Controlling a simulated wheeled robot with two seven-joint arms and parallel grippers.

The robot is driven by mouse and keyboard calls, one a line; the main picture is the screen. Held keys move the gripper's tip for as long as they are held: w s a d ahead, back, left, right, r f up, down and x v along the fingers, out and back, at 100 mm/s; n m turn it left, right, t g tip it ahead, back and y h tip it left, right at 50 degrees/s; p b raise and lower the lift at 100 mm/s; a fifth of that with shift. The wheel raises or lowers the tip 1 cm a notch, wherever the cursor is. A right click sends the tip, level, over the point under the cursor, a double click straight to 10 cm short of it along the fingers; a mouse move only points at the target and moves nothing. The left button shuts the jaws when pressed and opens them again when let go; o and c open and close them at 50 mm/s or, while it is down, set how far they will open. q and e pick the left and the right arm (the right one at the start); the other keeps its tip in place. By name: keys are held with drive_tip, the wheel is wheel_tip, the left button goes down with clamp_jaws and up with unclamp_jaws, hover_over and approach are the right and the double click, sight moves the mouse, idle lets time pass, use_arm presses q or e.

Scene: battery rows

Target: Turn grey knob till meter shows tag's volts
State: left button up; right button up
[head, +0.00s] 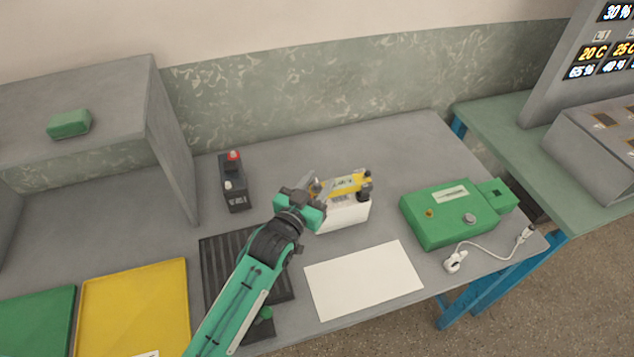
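The grey knob (469,218) sits on top of a green box (440,230) on the right of the table. A pale strip (450,195) lies on the box's top; I cannot read it or tell whether it is the meter. I cannot make out a tag with volts. My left gripper (318,198) is at the left end of a white battery with a yellow top (345,213), well left of the knob. Its fingertips are partly hidden, so whether it is open or grips the battery is unclear. My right gripper is out of view.
A black battery (234,185) with a red terminal stands at the back. A white sheet (363,280), a black ribbed mat (220,262), a yellow tray (135,300) and a green tray (35,322) lie in front. A white cable (490,247) lies before the green box.

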use_arm(q)
drive_tip(key=shift+c, duration=0.5)
clamp_jaws()
